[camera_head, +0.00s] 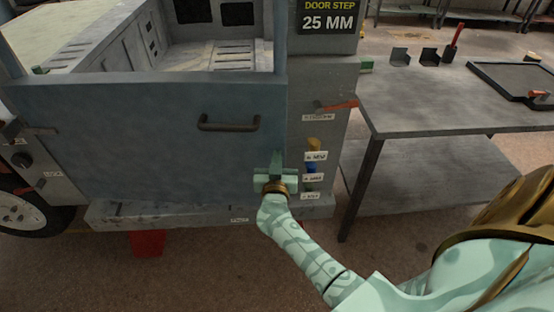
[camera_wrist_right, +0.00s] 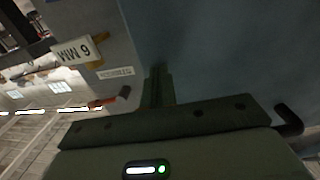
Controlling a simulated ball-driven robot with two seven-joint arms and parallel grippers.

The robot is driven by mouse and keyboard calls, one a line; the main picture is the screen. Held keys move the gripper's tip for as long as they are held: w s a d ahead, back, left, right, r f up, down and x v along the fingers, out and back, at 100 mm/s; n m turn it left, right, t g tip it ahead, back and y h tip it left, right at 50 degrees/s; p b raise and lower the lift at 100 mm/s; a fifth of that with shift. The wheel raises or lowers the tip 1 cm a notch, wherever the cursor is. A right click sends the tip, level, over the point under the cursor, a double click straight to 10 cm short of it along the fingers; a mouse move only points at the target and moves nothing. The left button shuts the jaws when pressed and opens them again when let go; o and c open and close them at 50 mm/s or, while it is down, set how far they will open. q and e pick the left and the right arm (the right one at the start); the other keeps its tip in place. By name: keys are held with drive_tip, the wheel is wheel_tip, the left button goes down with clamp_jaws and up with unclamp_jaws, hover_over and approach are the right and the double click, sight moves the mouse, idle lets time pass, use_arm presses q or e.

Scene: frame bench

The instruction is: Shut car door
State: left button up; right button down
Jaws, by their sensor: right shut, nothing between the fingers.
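The blue-grey car door (camera_head: 130,135) stands upright across the car body, with a dark bar handle (camera_head: 228,123) near its upper right. Its right edge lies close beside the grey pillar (camera_head: 323,85); I cannot tell whether it is fully flush or latched. My right gripper (camera_head: 276,160) is shut and empty, in front of the door's lower right edge, below and right of the handle. In the right wrist view the shut fingers (camera_wrist_right: 158,88) point at the door surface (camera_wrist_right: 215,50); whether they touch it is unclear. My left gripper is not in view.
A grey step (camera_head: 180,212) runs below the door, with a red stand (camera_head: 147,243) under it. The pillar carries small labels and an orange-red lever (camera_head: 337,105). A metal table (camera_head: 440,95) with a black tray (camera_head: 515,80) stands at right.

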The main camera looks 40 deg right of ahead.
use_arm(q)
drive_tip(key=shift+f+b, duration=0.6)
use_arm(e)
drive_tip(key=w+d+n+t+y, duration=0.1)
drive_tip(key=w+d+y, duration=0.1)
drive_tip(key=w+d, duration=0.3)
drive_tip(key=w, duration=0.2)
drive_tip(key=shift+w+d+n, duration=0.3)
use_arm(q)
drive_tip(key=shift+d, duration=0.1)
